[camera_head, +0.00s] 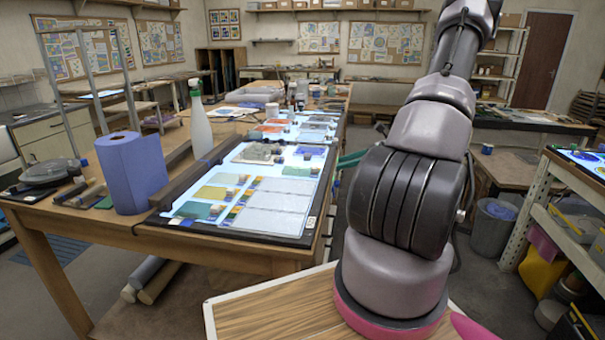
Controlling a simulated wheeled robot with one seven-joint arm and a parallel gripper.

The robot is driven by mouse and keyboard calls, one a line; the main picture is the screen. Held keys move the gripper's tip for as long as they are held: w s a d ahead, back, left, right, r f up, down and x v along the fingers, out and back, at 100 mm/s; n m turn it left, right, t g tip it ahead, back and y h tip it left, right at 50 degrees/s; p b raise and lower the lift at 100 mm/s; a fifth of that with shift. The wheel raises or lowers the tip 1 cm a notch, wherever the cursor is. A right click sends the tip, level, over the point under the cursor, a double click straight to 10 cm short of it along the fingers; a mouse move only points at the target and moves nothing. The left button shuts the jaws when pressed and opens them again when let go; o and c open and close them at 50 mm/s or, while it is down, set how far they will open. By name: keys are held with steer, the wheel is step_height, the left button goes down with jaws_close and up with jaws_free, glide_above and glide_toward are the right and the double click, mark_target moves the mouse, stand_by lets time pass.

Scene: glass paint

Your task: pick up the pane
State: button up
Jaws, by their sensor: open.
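Several flat glass panes lie on a lit panel with a dark frame (285,240) on the wooden workbench, left of my arm. They include a yellow pane (214,193), a teal pane (194,210), a green pane (297,171), a blue pane (310,151) and large pale panes (272,202). I cannot tell which one the task means. My arm rises on the right and leaves the picture at the top, so my gripper is out of view.
A blue paper roll (130,172) and a white spray bottle (199,122) stand upright left of the panel. A grey lump (258,152) lies on its far part. More lit panels with orange pieces (272,128) lie farther back. A shelf (575,225) stands at right.

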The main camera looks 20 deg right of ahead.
mark_target(319, 173)
steer(key=shift+a+r+x, duration=0.1)
steer(key=shift+r+x, duration=0.05)
steer(key=shift+x, duration=1.35)
steer(key=shift+a+r+x, duration=0.1)
steer(key=shift+r+x, duration=0.05)
steer(key=shift+x, duration=1.35)
steer(key=shift+a+r+x, duration=0.1)
steer(key=shift+x, duration=1.45)
steer(key=shift+s+r, duration=0.1)
jaws_close()
